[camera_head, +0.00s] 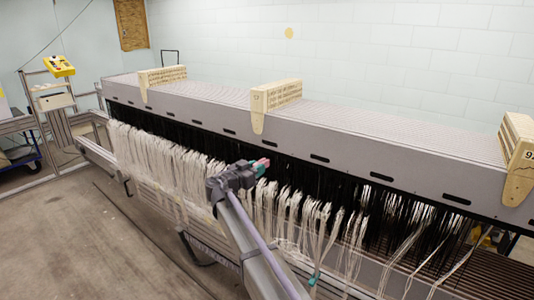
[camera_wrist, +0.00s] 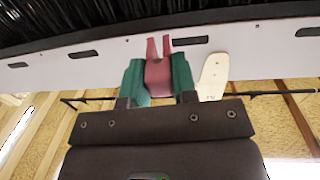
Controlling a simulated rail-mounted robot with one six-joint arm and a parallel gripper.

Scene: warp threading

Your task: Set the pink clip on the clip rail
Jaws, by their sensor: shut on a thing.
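The pink clip (camera_wrist: 158,76) is between the two green fingers of my gripper (camera_wrist: 158,70) in the wrist view. Its two prongs point away from my wrist, toward the pale slotted panel (camera_wrist: 100,53). My gripper is shut on it. In the head view my gripper (camera_head: 260,166) is held in front of the hanging white threads, with a small pink part of the clip (camera_head: 265,161) showing at its tip. The clip appears apart from the machine, though its exact gap to the panel is unclear. I cannot tell for sure which bar is the clip rail.
The long grey machine beam (camera_head: 330,160) with dark slots runs across the head view, with wooden comb blocks (camera_head: 277,95) on top. White threads (camera_head: 165,150) and black threads (camera_head: 390,212) hang below it. A yellow control box (camera_head: 60,66) stands far left. Left floor is open.

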